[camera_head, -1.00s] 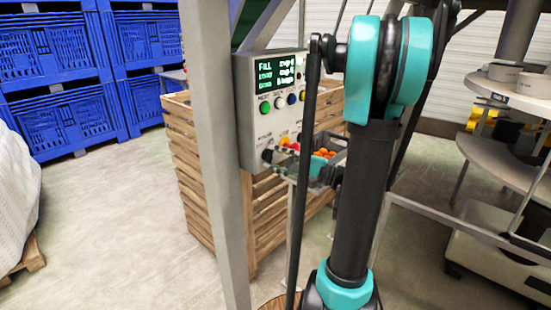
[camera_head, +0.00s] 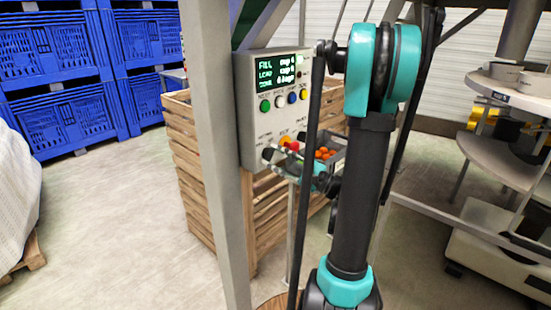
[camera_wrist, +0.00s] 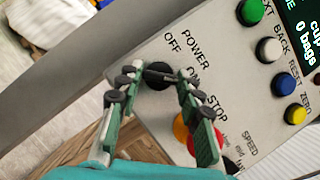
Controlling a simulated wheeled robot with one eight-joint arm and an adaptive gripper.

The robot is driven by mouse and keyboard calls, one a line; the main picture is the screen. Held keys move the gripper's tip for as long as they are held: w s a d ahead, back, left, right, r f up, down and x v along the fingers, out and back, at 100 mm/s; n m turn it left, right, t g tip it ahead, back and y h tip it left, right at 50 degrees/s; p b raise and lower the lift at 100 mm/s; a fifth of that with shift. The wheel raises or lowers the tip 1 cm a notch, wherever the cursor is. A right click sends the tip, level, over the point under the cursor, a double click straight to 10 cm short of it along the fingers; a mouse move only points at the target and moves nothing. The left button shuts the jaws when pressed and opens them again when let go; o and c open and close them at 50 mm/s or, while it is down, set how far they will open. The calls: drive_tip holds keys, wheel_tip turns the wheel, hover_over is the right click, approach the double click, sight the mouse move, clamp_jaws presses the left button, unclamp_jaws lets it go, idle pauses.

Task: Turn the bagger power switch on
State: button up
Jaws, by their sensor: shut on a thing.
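The bagger control panel (camera_head: 283,105) is a pale grey box with a lit screen, coloured buttons and knobs. The power switch (camera_wrist: 158,75) is a black rotary knob beside the POWER, OFF and ON lettering in the wrist view. My gripper (camera_wrist: 157,78) has its two green-and-black fingers on either side of this knob and is shut on it. The fingertips partly cover the knob, so which mark it points to is hard to tell. In the head view my gripper (camera_head: 283,166) is at the panel's lower part.
A grey post (camera_head: 217,150) stands left of the panel, with a wooden crate (camera_head: 195,165) behind.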

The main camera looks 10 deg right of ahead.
sight(264, 121)
drive_tip(key=o, duration=1.2)
drive_tip(key=shift+c, duration=0.2)
drive_tip(key=shift+r, duration=0.1)
drive_tip(key=shift+r, duration=4.95)
drive_tip(key=shift+d, duration=0.1)
